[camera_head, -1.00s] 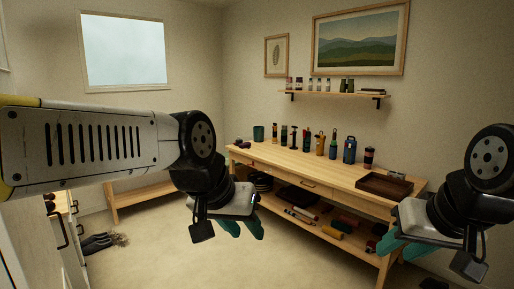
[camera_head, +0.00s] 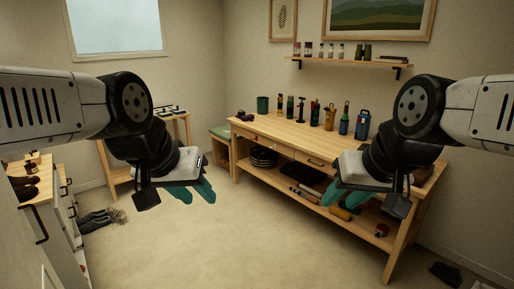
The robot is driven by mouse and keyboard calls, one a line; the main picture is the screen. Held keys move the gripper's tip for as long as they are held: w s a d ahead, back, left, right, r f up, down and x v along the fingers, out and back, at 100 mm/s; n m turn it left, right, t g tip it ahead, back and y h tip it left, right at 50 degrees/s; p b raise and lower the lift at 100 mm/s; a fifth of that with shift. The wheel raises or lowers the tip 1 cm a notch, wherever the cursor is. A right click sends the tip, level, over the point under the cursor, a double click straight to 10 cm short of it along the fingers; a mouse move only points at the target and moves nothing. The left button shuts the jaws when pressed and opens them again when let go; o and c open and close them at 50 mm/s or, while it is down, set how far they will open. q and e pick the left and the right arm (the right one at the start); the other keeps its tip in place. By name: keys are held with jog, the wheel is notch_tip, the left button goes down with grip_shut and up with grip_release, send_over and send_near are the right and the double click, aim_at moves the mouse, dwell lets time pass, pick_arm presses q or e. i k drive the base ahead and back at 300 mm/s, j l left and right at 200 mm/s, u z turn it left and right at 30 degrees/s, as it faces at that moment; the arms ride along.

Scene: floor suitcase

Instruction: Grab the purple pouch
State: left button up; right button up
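A small dark purplish item (camera_head: 240,114) lies at the left end of the long wooden workbench (camera_head: 275,132); it is too small to tell whether it is the purple pouch. No other purple pouch is plain to see. My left gripper (camera_head: 192,192) is open and empty, its teal fingers apart above the floor, left of the workbench. My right gripper (camera_head: 346,194) appears open and empty in front of the workbench's right part, and my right arm hides that end of the top.
Bottles and tools, with a green cup (camera_head: 263,104), line the bench's back. Its lower shelf holds dark plates (camera_head: 263,156) and rolls. A wall shelf (camera_head: 350,63) hangs above. A drawer cabinet (camera_head: 45,205) and grey shoes (camera_head: 97,220) are at left. The middle floor (camera_head: 220,235) is clear.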

aim_at(249, 117)
jog(key=i+u, duration=0.4)
jog(key=i, duration=3.05)
jog(key=i+j+z, duration=0.1)
jog(key=i, duration=1.15)
jog(key=i+z, duration=0.15)
jog(key=i, duration=0.3)
jog(key=i+j+z, duration=0.2)
jog(key=i, duration=0.2)
